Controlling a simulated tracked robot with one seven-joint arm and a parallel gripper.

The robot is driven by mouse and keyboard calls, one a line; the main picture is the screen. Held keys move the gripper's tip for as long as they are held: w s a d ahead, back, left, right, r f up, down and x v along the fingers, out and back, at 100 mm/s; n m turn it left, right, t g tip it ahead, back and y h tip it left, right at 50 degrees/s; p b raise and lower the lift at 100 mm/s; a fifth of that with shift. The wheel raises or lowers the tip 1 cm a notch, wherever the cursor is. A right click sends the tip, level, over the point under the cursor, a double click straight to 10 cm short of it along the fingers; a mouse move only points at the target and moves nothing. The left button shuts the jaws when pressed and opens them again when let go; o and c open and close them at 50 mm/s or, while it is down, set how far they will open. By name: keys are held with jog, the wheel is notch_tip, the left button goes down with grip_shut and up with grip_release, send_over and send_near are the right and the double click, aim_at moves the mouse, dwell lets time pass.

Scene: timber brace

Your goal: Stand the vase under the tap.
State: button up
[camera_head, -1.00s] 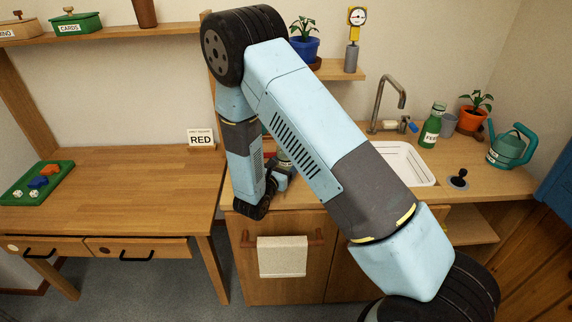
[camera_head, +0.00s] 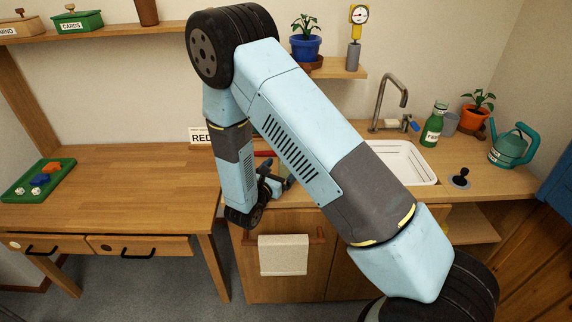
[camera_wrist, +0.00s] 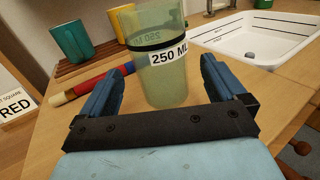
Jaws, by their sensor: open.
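A translucent yellow-green vessel labelled 250 ML, with a black band (camera_wrist: 160,80), stands upright on the wooden counter in the wrist view; I take it for the vase. My gripper (camera_wrist: 166,66) is open, its two blue fingers pointing towards the vessel, one on either side of its lower part. I cannot tell whether they touch it. In the head view my gripper (camera_head: 273,183) is at the counter's front edge, and my arm hides the vessel. The grey tap (camera_head: 391,97) rises behind the white sink (camera_head: 408,164), to the right.
A teal mug (camera_wrist: 72,40) and a yellow cup (camera_wrist: 125,20) stand on a slatted rack behind a red-and-blue rod (camera_wrist: 85,85). The RED sign (camera_wrist: 14,106) is at left. A green bottle (camera_head: 433,124), plant and watering can (camera_head: 511,146) stand right of the tap.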

jog(key=v, duration=0.7)
jog(key=shift+s+a, duration=0.2)
jog(key=shift+s, duration=0.05)
